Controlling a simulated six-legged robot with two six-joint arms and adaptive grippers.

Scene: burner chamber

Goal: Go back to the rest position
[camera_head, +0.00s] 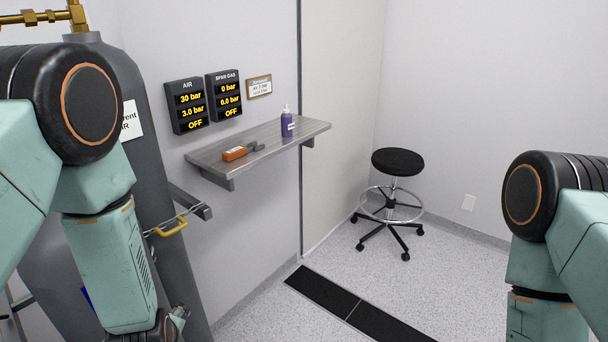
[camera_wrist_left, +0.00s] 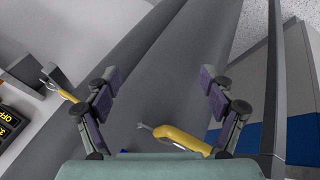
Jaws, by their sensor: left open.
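My left gripper (camera_wrist_left: 160,88) is open in the left wrist view, its two dark jointed fingers spread wide. Nothing is clasped between them. A grey cylinder surface (camera_wrist_left: 165,65) fills the space behind the fingers. A yellow hook (camera_wrist_left: 182,139) shows low between the fingers, in front of the cylinder; I cannot tell how near it is. In the head view my left arm hangs down at the left, and only a dark part of the gripper shows at the bottom edge. My right arm shows at the right edge; its gripper is outside the picture.
A tall grey gas cylinder (camera_head: 150,190) stands by my left arm, with a chain and yellow hook (camera_head: 172,227) on a wall bracket. A metal shelf (camera_head: 215,155) holds an orange tool (camera_head: 235,154) and purple bottle (camera_head: 288,126). A black stool (camera_head: 398,162) stands beyond open floor.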

